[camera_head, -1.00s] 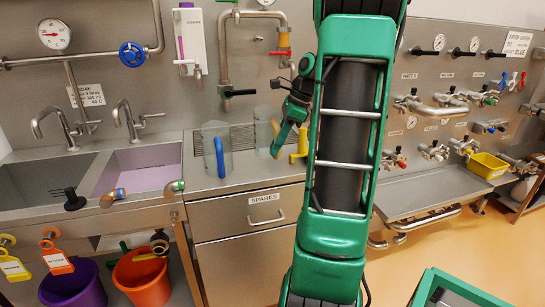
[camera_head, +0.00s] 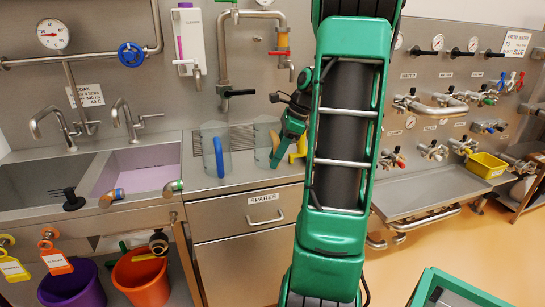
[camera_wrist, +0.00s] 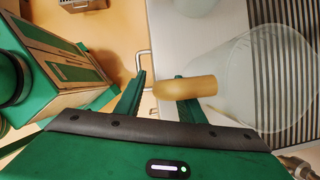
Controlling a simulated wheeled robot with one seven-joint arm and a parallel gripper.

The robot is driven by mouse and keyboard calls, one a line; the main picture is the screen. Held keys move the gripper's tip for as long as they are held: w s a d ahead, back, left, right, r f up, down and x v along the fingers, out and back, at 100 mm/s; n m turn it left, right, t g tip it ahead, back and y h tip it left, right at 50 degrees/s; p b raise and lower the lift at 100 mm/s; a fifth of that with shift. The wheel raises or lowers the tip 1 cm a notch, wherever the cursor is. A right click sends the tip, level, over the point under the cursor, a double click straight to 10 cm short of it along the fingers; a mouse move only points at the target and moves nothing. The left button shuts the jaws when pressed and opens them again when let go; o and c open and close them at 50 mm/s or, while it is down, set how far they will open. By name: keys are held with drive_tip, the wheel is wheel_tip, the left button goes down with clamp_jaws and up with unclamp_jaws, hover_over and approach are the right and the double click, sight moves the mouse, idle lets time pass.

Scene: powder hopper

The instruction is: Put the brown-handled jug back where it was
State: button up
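The brown-handled jug (camera_head: 263,145) is clear and stands upright on the steel counter, right of the blue-handled jug (camera_head: 214,150). In the wrist view its clear body (camera_wrist: 265,85) is at right, and its brown handle (camera_wrist: 185,88) points left toward the gap between my fingers, overlapping the right finger in the picture. My gripper (camera_wrist: 160,85) is open, with a gap between its fingers; I cannot tell whether a finger touches the handle. In the head view my gripper (camera_head: 283,150) is just right of the jug. A yellow handle (camera_head: 299,148) shows beside my arm, the rest hidden.
A ribbed drain area (camera_wrist: 300,30) lies under the jugs. Taps and a pipe (camera_head: 223,60) rise behind them. Sinks (camera_head: 142,168) are at left. A drawer marked SPARES (camera_head: 262,215) is below. A yellow bin (camera_head: 486,165) sits at right.

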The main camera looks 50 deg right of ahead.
drive_tip(key=v, duration=1.2)
drive_tip(key=s+a+f+n+g+h, duration=0.15)
drive_tip(key=a+f+n, duration=0.25)
drive_tip(key=a+n, duration=0.9)
drive_tip(key=s+a+f+n+g, duration=0.1)
drive_tip(key=s+a+f+n, duration=0.3)
drive_tip(key=s, duration=0.3)
drive_tip(key=s+a+f+n+g+h, duration=0.1)
drive_tip(key=s+a+f+n, duration=0.2)
drive_tip(key=s+a, duration=0.3)
drive_tip(key=shift+s+f+n, duration=0.4)
drive_tip(key=shift+s+f, duration=0.25)
drive_tip(key=shift+s, duration=0.35)
drive_tip(key=shift+h, duration=0.25)
drive_tip(key=shift+c, duration=0.5)
